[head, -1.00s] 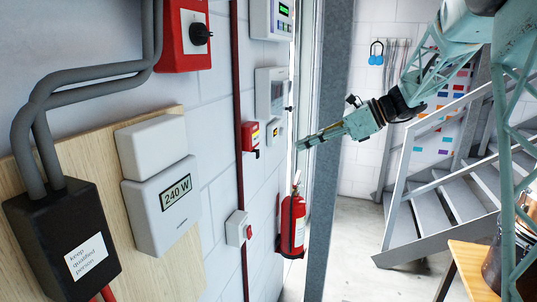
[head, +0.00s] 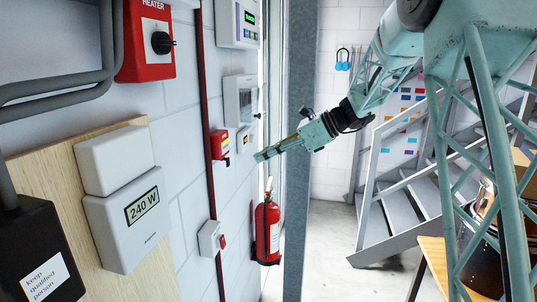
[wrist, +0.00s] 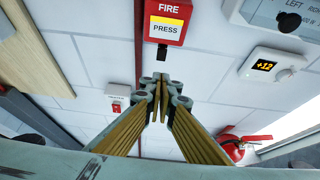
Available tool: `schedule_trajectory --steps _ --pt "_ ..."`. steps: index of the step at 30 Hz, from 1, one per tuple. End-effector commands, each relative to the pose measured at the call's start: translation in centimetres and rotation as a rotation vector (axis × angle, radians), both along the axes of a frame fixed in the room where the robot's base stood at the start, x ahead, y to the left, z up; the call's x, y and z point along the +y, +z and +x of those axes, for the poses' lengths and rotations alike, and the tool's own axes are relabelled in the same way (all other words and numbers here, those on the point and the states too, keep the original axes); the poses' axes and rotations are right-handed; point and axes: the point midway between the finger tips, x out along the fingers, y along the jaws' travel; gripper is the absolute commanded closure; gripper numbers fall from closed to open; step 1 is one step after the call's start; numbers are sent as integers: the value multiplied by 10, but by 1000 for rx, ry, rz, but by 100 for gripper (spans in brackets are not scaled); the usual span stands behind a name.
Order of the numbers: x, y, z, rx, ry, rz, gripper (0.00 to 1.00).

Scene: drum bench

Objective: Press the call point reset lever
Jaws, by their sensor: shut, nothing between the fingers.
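The red fire call point (head: 220,145) is on the white block wall in the head view. It also shows at the top of the wrist view (wrist: 167,22), with a yellow "PRESS" panel and a small black lever (wrist: 162,53) hanging from its underside. The lever is small in the head view (head: 227,161). My gripper (head: 258,157) is shut and empty, to the right of the call point in the head view. In the wrist view my gripper's closed fingertips (wrist: 161,78) lie just below the lever in the picture, with a visible gap. Depth to the wall is hard to judge.
A dark red pipe (head: 208,120) runs down the wall beside the call point. A thermostat (wrist: 268,65) is to the right in the wrist view. A fire extinguisher (head: 267,230) and a small switch box (head: 211,238) are lower down. A grey post (head: 299,100) stands behind my gripper.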

Motion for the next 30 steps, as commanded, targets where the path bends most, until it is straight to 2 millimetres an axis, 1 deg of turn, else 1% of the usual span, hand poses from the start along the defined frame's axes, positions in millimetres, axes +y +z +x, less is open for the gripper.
schedule_trajectory --steps 3,13,18,21,25,30 --pt "14 -9 3 1 3 0 100" --pt "50 -31 14 1 2 -1 100" --pt "69 -29 20 0 2 0 100" --pt "76 -29 23 0 1 0 100" --pt "82 -29 25 0 0 0 100" --pt "86 -29 26 0 0 0 100"
